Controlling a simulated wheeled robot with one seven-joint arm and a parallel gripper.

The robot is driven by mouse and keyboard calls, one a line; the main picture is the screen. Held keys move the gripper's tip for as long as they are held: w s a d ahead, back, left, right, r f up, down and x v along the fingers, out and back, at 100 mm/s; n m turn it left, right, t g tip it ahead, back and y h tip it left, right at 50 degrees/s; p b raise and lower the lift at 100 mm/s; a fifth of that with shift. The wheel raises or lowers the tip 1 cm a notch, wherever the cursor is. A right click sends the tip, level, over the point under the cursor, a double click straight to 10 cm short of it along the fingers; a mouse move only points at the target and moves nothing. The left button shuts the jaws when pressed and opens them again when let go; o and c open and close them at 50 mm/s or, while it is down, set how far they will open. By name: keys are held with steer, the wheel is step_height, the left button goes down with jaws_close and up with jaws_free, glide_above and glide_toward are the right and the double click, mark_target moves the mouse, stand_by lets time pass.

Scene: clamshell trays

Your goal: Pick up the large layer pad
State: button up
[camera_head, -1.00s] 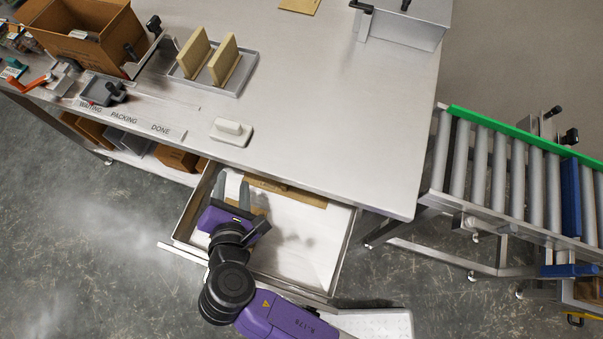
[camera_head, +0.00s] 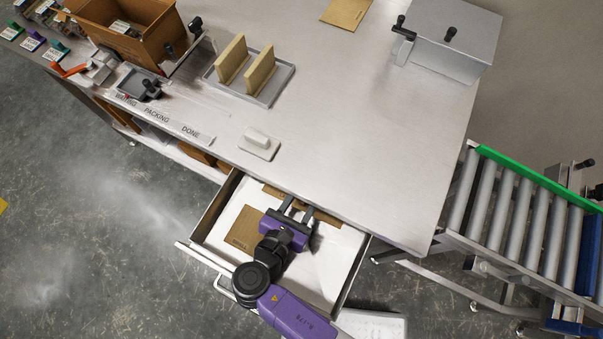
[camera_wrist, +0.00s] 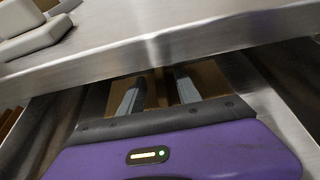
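My gripper (camera_head: 298,206) is over the open drawer, its fingers apart and pointing toward the drawer's back under the table edge. It also shows in the wrist view (camera_wrist: 160,88), with brown board visible between and beyond the fingers. A flat brown pad (camera_head: 328,217) lies at the back of the drawer, partly hidden by my gripper and the table edge. A second brown pad (camera_head: 243,229) with small print lies flat at the drawer's left, beside my gripper. I cannot tell their full sizes or whether the fingers touch the back pad.
The drawer (camera_head: 214,204) has a pale bottom. The table edge (camera_wrist: 150,52) overhangs its back, close above my fingers. Another brown sheet (camera_head: 346,12) lies on the table. A roller conveyor (camera_head: 500,195) stands at right.

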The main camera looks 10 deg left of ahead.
steer(key=shift+f+x, duration=0.15)
steer(key=shift+x, duration=1.8)
steer(key=shift+f+x, duration=0.15)
steer(key=shift+x, duration=1.8)
steer(key=shift+a, duration=0.2)
jaws_close()
